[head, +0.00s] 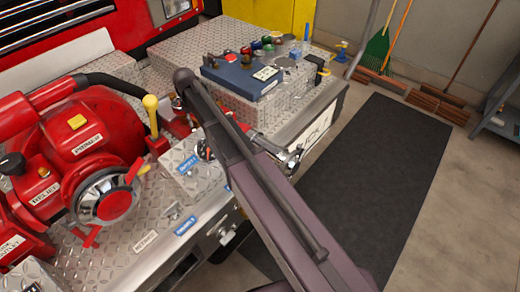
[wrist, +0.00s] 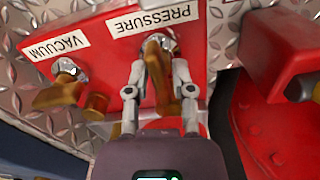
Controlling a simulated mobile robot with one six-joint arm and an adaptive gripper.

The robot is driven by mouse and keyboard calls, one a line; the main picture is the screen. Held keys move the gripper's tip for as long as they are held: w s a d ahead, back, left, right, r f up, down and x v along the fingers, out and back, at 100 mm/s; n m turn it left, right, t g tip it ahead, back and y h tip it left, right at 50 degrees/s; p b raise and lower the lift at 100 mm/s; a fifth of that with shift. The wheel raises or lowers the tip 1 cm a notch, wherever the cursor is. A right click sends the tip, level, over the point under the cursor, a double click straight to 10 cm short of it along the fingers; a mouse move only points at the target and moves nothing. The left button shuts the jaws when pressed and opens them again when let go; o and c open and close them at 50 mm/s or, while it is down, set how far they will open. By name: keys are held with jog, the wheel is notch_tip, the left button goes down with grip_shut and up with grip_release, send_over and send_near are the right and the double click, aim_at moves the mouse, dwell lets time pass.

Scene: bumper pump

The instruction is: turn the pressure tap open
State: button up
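The pressure tap (wrist: 159,66) is a brass lever on a red panel (wrist: 105,62), below the white PRESSURE label (wrist: 152,20) in the wrist view. Its lever runs down the picture between the two fingers of my gripper (wrist: 160,72). One finger stands close on each side of it; I cannot tell whether both press on it. The lever's lower end is partly hidden by my gripper. In the head view my arm hides most of the gripper and the tap.
A second brass tap (wrist: 58,94), by the VACUUM label (wrist: 58,45), is close on the left. A red block (wrist: 287,42) stands to the right. In the head view, the red pump (head: 82,145) fills the left and a dark mat (head: 370,165) lies on the floor.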

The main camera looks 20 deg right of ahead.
jog(key=m, duration=0.7)
jog(key=shift+a, duration=0.25)
jog(key=m, duration=0.4)
jog(key=shift+a, duration=0.1)
jog(key=m, duration=0.3)
jog(key=shift+w+m, duration=0.15)
jog(key=shift+m, duration=0.25)
notch_tip(320, 180, up, 14)
jog(key=p, duration=1.4)
jog(key=s+d+f+n+b, duration=0.5)
jog(key=s+d, duration=0.5)
jog(key=s, duration=0.2)
jog(key=s+d+f+n+b, duration=0.4)
jog(key=s+d+f+b, duration=0.2)
jog(key=s+d, duration=0.4)
jog(key=shift+s+n, duration=0.4)
jog(key=shift+s, duration=0.45)
